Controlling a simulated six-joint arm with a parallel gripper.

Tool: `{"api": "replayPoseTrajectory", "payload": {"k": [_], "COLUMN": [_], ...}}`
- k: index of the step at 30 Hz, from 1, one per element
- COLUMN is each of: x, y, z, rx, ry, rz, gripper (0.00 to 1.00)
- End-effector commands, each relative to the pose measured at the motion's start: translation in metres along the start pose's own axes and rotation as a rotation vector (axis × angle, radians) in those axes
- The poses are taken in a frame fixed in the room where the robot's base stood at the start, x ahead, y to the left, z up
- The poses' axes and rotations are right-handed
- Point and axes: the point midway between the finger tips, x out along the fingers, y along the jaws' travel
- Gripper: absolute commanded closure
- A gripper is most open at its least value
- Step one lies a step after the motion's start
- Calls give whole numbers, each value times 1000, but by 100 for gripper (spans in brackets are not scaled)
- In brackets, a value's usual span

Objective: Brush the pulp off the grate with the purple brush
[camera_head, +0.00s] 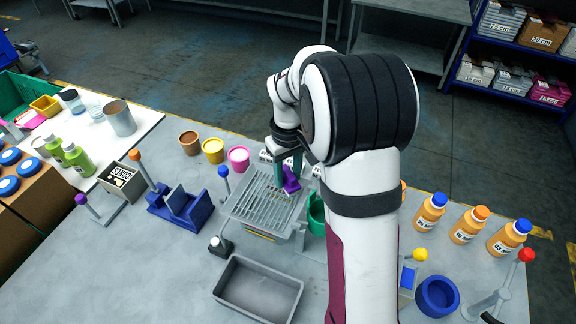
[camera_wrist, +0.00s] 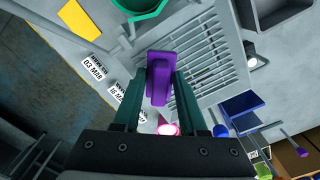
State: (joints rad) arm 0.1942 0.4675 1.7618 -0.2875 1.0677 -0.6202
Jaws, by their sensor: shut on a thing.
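The grate (camera_head: 262,198) is a grey slatted panel on a stand in the middle of the table; it also shows in the wrist view (camera_wrist: 207,58). The purple brush (camera_head: 290,180) is in my gripper (camera_head: 288,165), over the right back part of the grate. In the wrist view the purple brush (camera_wrist: 160,70) sits between the two dark green fingers of my gripper (camera_wrist: 160,85), which are shut on it. Its bristles are hidden, and I cannot tell whether they touch the slats. I cannot make out pulp on the grate.
A grey tray (camera_head: 258,290) stands in front of the grate. A green container (camera_head: 316,212) is close at its right. Brown, yellow and pink cups (camera_head: 238,158) stand behind left. A blue stand (camera_head: 182,206) is at left, orange bottles (camera_head: 468,225) at right. The front left table is clear.

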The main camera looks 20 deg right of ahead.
Motion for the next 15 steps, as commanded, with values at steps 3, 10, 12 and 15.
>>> {"api": "replayPoseTrajectory", "payload": {"k": [3,10,12,15], "x": [11,29,29,29], "y": [0,-7,-10,-13], "z": [0,-9,-14,-17], "rx": [-1,-3,-2,0], "ry": [-1,0,0,0], "rz": [0,0,0,0], "gripper": [100,100,100,100]}}
